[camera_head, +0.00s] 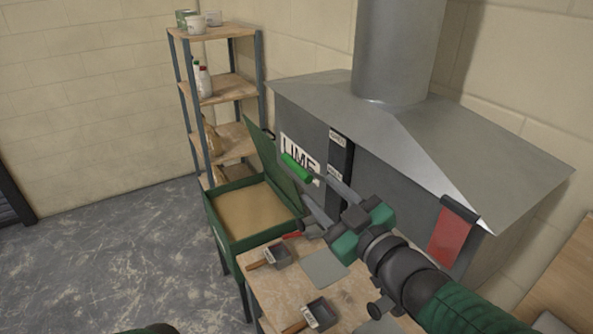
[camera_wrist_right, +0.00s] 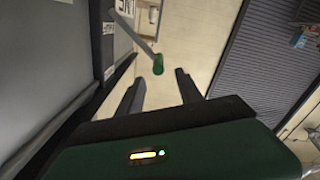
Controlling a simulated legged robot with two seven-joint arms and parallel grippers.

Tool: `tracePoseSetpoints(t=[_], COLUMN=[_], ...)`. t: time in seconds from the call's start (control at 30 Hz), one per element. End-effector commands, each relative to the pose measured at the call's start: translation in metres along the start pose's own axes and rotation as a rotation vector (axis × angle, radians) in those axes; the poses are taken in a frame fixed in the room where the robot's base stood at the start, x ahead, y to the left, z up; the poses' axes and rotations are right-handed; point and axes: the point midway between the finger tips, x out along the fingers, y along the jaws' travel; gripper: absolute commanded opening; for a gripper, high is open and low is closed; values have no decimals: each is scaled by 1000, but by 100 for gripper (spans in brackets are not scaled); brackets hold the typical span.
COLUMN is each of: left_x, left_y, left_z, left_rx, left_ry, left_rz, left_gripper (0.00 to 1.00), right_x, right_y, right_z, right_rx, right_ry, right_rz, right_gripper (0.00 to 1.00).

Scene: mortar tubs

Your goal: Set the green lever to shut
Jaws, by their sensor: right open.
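The green lever's handle (camera_head: 297,168) sticks out in front of the grey lime hopper (camera_head: 400,160), near its LIME sign. Its grey rod and green tip (camera_wrist_right: 158,64) also show in the right wrist view. A dark strip (camera_head: 340,160) with small white labels, too small to read, runs down the hopper front. My right gripper (camera_head: 312,185) is open, with its fingers pointing at the handle. In the wrist view the green tip appears between and just beyond the two fingertips (camera_wrist_right: 160,77), with gaps on both sides. My left gripper is not in view.
A green bin (camera_head: 222,245) of sandy material stands with its lid raised, left of the gripper. A shelf rack (camera_head: 232,87) stands behind. A red tag (camera_head: 452,235) hangs at right.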

Motion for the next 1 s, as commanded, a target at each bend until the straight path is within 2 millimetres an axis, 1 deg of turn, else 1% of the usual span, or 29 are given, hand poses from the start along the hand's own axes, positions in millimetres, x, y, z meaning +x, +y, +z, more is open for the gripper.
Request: tracePoseSetpoints(t=[0.03,0.2,0.3,0.4,0.53,0.73,0.77,1.0], left_x=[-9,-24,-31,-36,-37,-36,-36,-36], left_y=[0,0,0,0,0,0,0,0], left_z=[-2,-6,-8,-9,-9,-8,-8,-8], left_rx=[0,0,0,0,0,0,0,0], left_ry=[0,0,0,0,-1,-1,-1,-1], left_rz=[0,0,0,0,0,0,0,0], left_gripper=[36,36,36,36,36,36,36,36], right_x=[15,58,79,92,98,100,101,101], right_y=[1,1,1,1,0,0,0,0], right_z=[-3,-4,-4,-4,-3,-1,-1,0], right_rx=[4,3,2,0,0,0,0,0], right_ry=[-4,-4,-3,-1,0,-1,-1,-2], right_rz=[-4,-4,-2,-1,0,0,0,1], right_gripper=[43,43,43,43,43,43,41,10])
